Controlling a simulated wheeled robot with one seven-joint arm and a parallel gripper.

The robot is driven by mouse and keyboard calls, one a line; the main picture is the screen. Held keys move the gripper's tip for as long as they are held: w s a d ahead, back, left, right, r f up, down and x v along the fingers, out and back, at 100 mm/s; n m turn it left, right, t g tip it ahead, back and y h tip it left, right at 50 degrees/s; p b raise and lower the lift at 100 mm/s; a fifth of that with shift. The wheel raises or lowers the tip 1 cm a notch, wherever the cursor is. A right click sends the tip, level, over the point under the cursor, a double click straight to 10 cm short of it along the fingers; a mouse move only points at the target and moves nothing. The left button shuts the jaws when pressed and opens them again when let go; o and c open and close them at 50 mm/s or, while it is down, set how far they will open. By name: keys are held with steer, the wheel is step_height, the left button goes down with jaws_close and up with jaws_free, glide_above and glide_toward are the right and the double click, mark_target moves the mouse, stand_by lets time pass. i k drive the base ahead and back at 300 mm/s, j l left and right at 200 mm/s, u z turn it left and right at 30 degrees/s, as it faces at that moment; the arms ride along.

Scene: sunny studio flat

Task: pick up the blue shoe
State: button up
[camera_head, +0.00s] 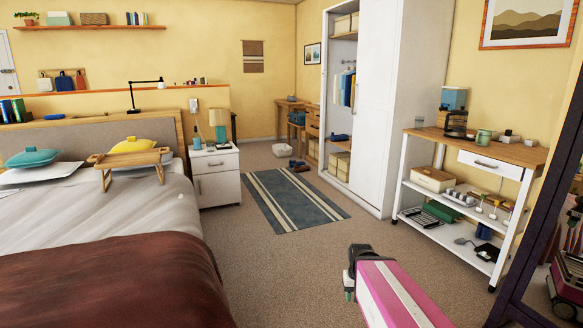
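A small dark blue item that looks like a shoe or a pair of shoes (298,164) lies on the floor by the far end of the striped rug. It is too small to make out in detail. Another blue item (340,138) rests on a shelf inside the open wardrobe; I cannot tell whether it is a shoe. My gripper (350,284) shows at the end of my pink arm, low in the middle right, over bare carpet. It is far from both blue items. Its fingers are seen too edge-on to tell whether they are open.
The grey-blue rug (270,204) lies between the bed (105,235) with its nightstand (218,188) and the white wardrobe (390,110). A white shelf trolley (440,185) stands at right, beside a dark-framed mirror (535,230). Carpet between is clear. A whitish bowl-like item (282,150) sits beyond the rug.

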mark_target(300, 163)
steer(key=i+u, duration=0.2)
steer(key=i, duration=3.15)
steer(key=i+l, duration=0.1)
steer(key=i, duration=5.15)
